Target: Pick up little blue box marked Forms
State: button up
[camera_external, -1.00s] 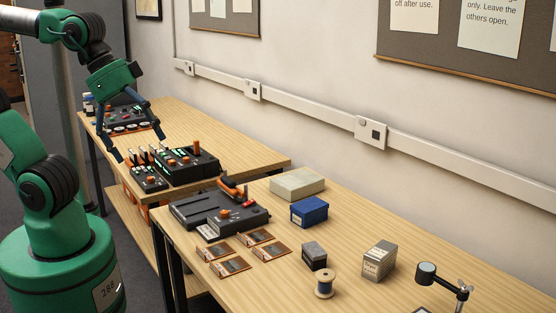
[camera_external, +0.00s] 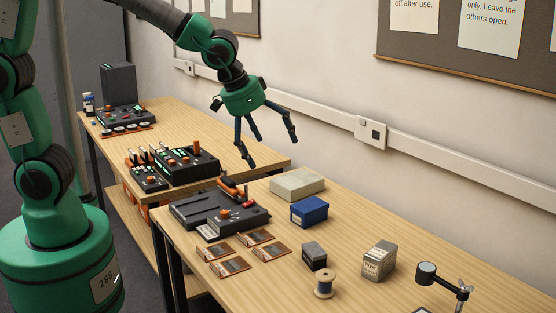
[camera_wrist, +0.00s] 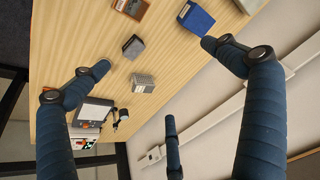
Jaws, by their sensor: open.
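The little blue box (camera_external: 309,212) sits on the near wooden table, in front of a larger pale grey box (camera_external: 297,184). Any marking on it is too small to read. My gripper (camera_external: 270,150) is open and empty in the air, above and behind the blue box, with its fingers spread and pointing down. In the wrist view the blue box (camera_wrist: 195,18) shows at the top, near the tip of the right finger and apart from it.
On the near table (camera_external: 440,280) stand a small dark box (camera_external: 314,255), a labelled grey box (camera_external: 379,261), a thread spool (camera_external: 324,284) and a small lamp-like stand (camera_external: 440,278). A dark device (camera_external: 220,212) and several brown-framed plates lie left. The wall is close behind.

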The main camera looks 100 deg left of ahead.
jog(key=w+a+f+n, duration=0.2)
jog(key=w+a+f, duration=0.2)
jog(key=a+f, duration=0.35)
jog(key=n+g+p, duration=0.1)
jog(key=p, duration=0.1)
send_near(310, 207)
jog(key=r, duration=0.1)
jog(key=d+r, duration=0.1)
jog(key=shift+s+r+y, duration=0.3)
jog(key=shift+s+r, duration=0.05)
jog(key=shift+s, duration=0.05)
jog(key=shift+b+x, duration=0.9)
jog(key=shift+x, duration=3.4)
jog(key=shift+f, duration=0.15)
jog(key=shift+b+x, duration=0.75)
jog(key=shift+x, duration=1.7)
jog(key=c, duration=1.3)
